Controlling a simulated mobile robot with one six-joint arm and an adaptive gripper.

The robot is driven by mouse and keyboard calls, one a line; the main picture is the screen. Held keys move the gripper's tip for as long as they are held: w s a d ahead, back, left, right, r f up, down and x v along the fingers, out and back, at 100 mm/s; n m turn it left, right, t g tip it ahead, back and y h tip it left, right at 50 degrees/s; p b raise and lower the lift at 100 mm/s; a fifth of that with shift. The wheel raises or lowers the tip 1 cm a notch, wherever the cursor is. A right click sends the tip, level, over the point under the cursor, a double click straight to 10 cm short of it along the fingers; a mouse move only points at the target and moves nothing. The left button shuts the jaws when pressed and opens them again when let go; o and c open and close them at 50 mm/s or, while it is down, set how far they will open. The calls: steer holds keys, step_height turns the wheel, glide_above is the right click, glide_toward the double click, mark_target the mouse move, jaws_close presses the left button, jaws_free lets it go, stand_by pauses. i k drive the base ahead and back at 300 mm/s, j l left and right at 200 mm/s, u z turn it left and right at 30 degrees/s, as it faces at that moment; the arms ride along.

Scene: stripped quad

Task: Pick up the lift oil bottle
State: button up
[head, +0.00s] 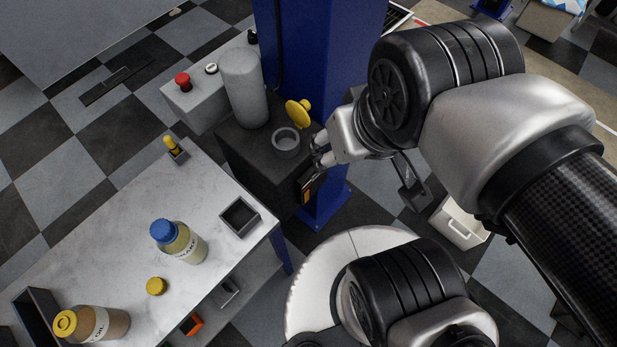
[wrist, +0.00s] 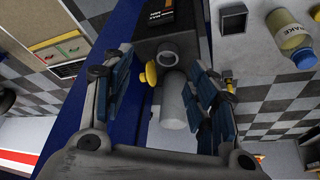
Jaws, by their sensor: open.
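A bottle with tan-brown contents, a yellow cap and a label whose readable part says OIL (head: 103,322) stands on the workbench at the lower left of the head view. It is not seen in the wrist view. My gripper (head: 320,150) is open and empty, beside the dark pump unit (head: 250,158) at the blue post, far from that bottle. In the wrist view my gripper (wrist: 160,82) has its blue-padded fingers apart, with the pump unit's grey cylinder (wrist: 174,103) and round filler neck (wrist: 166,54) seen between them.
A blue-capped BRAKE bottle (head: 180,242), a loose yellow cap (head: 156,286), a small open tray (head: 240,217) and a dark bin (head: 38,318) are on the workbench (head: 115,240). The blue post (head: 300,50) rises behind.

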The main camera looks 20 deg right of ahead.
mark_target(78, 324)
steer(key=k+j, duration=0.1)
steer(key=k, duration=0.3)
steer(key=k+u, duration=0.1)
steer(key=u, duration=1.9)
steer(key=i+l+u, duration=0.1)
steer(key=u, duration=0.3)
steer(key=i+l+u, duration=0.1)
steer(key=u, duration=0.35)
steer(key=l+u, duration=0.15)
steer(key=u, duration=0.25)
steer(key=i+l, duration=0.05)
